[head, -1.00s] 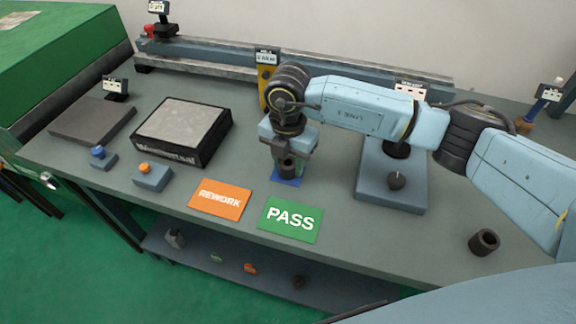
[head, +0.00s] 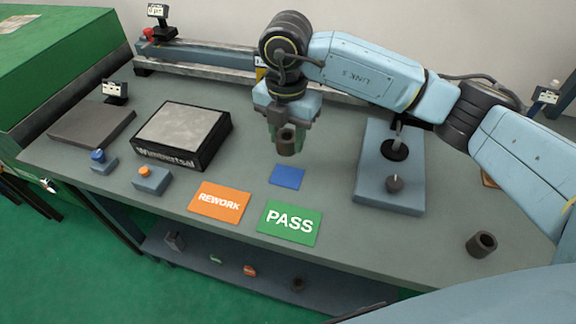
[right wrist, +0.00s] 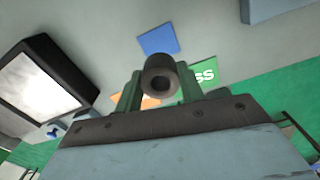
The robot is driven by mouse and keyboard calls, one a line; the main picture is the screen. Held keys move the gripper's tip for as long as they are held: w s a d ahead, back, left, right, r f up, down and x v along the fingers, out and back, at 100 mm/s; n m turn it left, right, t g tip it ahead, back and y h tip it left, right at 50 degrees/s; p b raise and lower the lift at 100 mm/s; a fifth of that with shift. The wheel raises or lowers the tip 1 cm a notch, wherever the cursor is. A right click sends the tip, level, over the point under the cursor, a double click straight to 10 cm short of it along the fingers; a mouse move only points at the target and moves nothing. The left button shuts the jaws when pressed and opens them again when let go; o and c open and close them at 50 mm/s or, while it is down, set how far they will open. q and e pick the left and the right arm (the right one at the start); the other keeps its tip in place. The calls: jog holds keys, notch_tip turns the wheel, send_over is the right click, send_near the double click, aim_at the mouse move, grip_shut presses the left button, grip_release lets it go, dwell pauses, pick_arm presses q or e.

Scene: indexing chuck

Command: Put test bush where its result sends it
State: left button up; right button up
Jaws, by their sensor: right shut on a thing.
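My right gripper (head: 287,135) is shut on the test bush (head: 286,147), a dark hollow cylinder, and holds it above the bench. In the right wrist view the bush (right wrist: 160,78) sits between the green fingers with its bore facing the camera. The blue square (head: 287,175) lies bare on the bench below and in front of the bush. The green PASS mat (head: 291,236) and the orange REWORK mat (head: 220,213) lie empty near the front edge. My left gripper does not show.
Another dark bush (head: 482,243) stands at the right of the bench. A grey gauge stand (head: 388,203) is behind it to the left. A black box with a light top (head: 180,122) and small button blocks (head: 152,180) are at left. A shelf (head: 205,257) runs below.

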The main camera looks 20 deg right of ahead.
jog(key=s+a+r+p, duration=0.1)
jog(key=s+a+p, duration=0.2)
jog(key=s+p, duration=0.65)
jog(key=b, duration=0.2)
send_over(290, 221)
jog(key=shift+m, duration=0.4)
notch_tip(290, 221, down, 5)
jog(key=shift+f, duration=2.55)
jog(key=o, duration=0.8)
jog(key=shift+f, duration=0.15)
jog(key=shift+c, duration=0.2)
jog(key=o, duration=0.4)
